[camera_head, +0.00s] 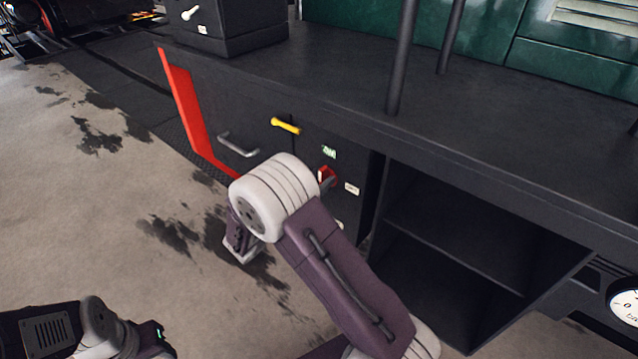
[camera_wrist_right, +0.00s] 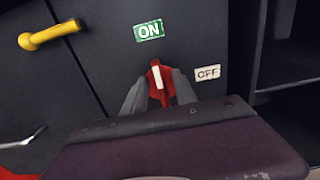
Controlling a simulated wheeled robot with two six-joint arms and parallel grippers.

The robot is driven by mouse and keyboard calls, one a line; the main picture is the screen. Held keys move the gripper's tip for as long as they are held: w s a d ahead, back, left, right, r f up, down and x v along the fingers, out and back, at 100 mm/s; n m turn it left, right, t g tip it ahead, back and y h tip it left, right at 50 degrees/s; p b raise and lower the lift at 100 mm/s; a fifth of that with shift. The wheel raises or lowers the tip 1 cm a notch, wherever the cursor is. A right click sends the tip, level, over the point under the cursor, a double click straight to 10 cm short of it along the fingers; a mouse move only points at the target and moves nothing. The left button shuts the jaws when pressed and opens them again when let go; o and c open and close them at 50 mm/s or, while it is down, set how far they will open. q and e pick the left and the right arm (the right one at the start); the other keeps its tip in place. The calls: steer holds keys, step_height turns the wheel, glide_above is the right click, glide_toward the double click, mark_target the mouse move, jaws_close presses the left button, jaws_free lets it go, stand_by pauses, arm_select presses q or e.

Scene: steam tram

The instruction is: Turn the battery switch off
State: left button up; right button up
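The battery switch is a red handle with a pale stripe (camera_wrist_right: 160,82) on the dark cabinet front. It points up, toward the green ON label (camera_wrist_right: 149,31). The white OFF label (camera_wrist_right: 208,73) is to its right. In the head view the red switch (camera_head: 326,174) shows just past my right wrist. My right gripper (camera_wrist_right: 159,93) has one grey finger on each side of the handle, with gaps that look open; contact is unclear. Its palm side is hidden by my purple wrist link. Of my left arm only links show at the lower left; its fingers are out of view.
A yellow handle (camera_head: 286,126) and a grey bar handle (camera_head: 238,145) stick out left of the switch. Open shelves (camera_head: 455,235) are to the right. Posts (camera_head: 402,60) rise from the dark ledge above.

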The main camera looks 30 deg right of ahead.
jaws_close()
